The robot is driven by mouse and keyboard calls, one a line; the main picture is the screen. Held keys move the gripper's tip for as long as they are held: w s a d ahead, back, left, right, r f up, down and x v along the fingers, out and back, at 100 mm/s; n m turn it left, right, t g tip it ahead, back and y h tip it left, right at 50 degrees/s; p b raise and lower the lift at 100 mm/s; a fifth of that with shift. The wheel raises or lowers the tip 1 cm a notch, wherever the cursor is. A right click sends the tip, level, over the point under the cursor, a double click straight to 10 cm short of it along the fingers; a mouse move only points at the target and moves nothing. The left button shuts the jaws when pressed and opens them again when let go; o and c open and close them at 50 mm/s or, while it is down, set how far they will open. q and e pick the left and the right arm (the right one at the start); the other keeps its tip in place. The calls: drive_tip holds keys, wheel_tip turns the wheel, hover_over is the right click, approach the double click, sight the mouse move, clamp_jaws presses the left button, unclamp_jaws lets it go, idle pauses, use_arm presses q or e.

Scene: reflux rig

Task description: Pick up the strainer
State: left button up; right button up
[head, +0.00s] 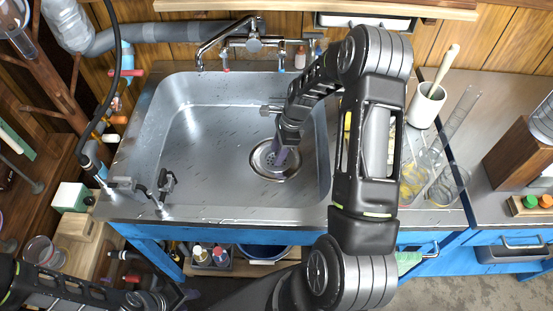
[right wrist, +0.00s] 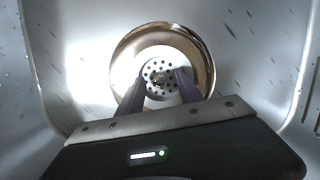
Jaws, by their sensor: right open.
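The strainer (head: 274,160) is a round metal piece with holes, seated in the drain on the floor of the steel sink (head: 205,150). It also shows in the right wrist view as a perforated disc (right wrist: 160,72) with a small central knob, inside a shiny drain ring (right wrist: 196,50). My right gripper (head: 280,157) reaches down into the sink over the strainer. In the right wrist view its two purple fingers (right wrist: 160,88) are apart, one on each side of the knob. I cannot tell whether they touch the strainer. My left gripper is hidden or out of frame; only part of its arm shows at the lower left.
A chrome faucet (head: 254,44) stands behind the sink. Glass beakers (head: 415,182) and a white crock (head: 426,105) with a pestle stand on the counter at right. The sink walls surround my right gripper; the sink's left half is clear.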

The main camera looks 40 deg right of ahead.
idle(0.5)
clamp_jaws()
idle(0.4)
